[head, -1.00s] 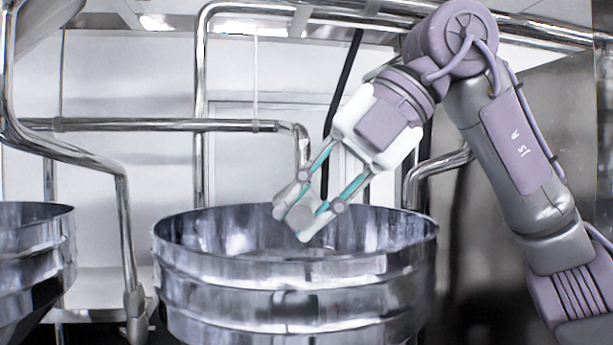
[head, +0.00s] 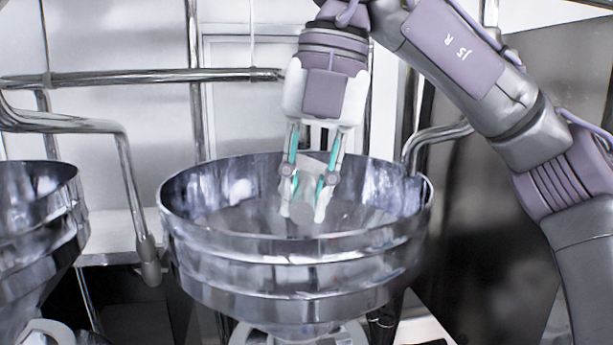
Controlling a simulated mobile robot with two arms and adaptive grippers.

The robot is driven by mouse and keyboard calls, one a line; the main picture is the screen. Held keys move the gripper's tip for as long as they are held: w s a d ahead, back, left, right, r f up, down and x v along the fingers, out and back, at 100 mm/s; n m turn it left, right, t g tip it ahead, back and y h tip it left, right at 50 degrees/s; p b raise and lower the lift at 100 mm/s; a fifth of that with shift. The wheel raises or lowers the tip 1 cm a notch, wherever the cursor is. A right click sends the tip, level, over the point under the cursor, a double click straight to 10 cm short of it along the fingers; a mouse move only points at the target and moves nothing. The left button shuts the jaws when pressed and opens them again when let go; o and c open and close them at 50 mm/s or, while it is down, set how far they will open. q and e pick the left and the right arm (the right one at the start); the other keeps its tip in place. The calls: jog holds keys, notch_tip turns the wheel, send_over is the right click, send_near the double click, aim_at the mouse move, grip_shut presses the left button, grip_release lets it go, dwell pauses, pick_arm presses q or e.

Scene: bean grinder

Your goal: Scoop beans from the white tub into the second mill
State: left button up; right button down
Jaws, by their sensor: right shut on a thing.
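A large shiny metal mill hopper (head: 290,245) stands in the middle of the head view, with its round open mouth upward. My right gripper (head: 308,192) points down into this mouth. It is shut on a small grey scoop (head: 302,209), whose round end shows between the fingertips. I cannot tell whether the scoop holds beans. No beans show in the visible part of the hopper. The white tub and my left gripper are not in view.
A second metal hopper (head: 38,230) stands at the left edge, with a gap between the two. A bent metal pipe (head: 128,180) runs down in that gap. A horizontal rail (head: 150,76) crosses behind, and another bent pipe (head: 440,138) is at the right behind the hopper.

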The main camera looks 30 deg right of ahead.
jog(key=shift+s+a+r+g+h, duration=0.1)
jog(key=shift+g+h, duration=0.45)
jog(key=shift+h, duration=0.45)
jog(key=shift+a+r+g+h, duration=0.1)
jog(key=shift+g+h, duration=0.45)
jog(key=shift+h, duration=0.45)
jog(key=shift+d, duration=0.2)
jog(key=shift+s+f, duration=0.1)
jog(key=shift+s, duration=0.05)
jog(key=s+a+b, duration=0.1)
jog(key=s+a, duration=0.4)
jog(key=s, duration=0.3)
jog(key=s+a+b, duration=0.2)
jog(key=s+a, duration=0.3)
jog(key=s, duration=0.4)
jog(key=shift+d, duration=0.1)
